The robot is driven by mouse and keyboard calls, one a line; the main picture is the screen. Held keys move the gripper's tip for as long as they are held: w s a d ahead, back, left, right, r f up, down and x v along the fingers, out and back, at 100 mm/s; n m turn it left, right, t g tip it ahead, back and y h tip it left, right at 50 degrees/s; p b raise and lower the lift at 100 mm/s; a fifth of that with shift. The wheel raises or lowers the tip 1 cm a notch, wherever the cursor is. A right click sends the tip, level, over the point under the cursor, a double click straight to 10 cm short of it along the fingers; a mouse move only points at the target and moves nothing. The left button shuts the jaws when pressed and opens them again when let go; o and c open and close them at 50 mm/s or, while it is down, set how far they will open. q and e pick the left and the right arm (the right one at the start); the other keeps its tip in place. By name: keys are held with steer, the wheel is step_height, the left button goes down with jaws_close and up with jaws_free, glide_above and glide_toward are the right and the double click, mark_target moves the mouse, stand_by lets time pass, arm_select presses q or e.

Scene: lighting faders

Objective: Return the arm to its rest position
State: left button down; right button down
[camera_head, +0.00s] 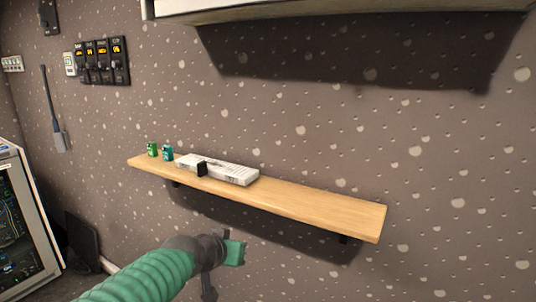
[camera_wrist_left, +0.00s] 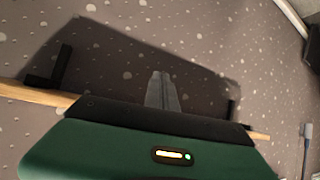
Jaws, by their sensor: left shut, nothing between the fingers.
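My left arm comes in from the bottom left of the head view, with my left gripper (camera_head: 224,248) below the wooden shelf and apart from it. In the left wrist view its grey fingers (camera_wrist_left: 161,80) are together, with nothing between them. The white fader box (camera_head: 230,172) lies on the shelf in the head view, with a black fader knob (camera_head: 202,168) at its front edge. My gripper is lower than the box and away from it. My right gripper is not in view.
The wooden shelf (camera_head: 315,208) is fixed to a speckled wall. A green can (camera_head: 152,149) and a teal can (camera_head: 167,153) stand at its left end. Dark display modules (camera_head: 100,60) hang upper left, and a computer case (camera_head: 22,225) stands at the left edge.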

arm_select(q)
steer(key=s+a+f+n+g+y, duration=0.15)
steer(key=s+a+f+g, duration=0.35)
steer(key=s+f, duration=0.85)
steer(key=s+a+f+n+g+y, duration=0.1)
steer(key=s+a+f+g+y, duration=0.15)
steer(key=s+a+f, duration=0.8)
steer(key=s+d+r+p, duration=0.2)
steer(key=r+p, duration=0.5)
steer(key=p, duration=0.1)
steer(key=s+d+r+h+p, duration=0.1)
steer(key=s+r+p, duration=0.2)
steer(key=r+p, duration=0.4)
steer(key=shift+d+r+p, duration=0.2)
steer(key=shift+d+p, duration=0.2)
steer(key=shift+p, duration=0.5)
steer(key=shift+w+g, duration=0.1)
steer(key=shift+g, duration=0.15)
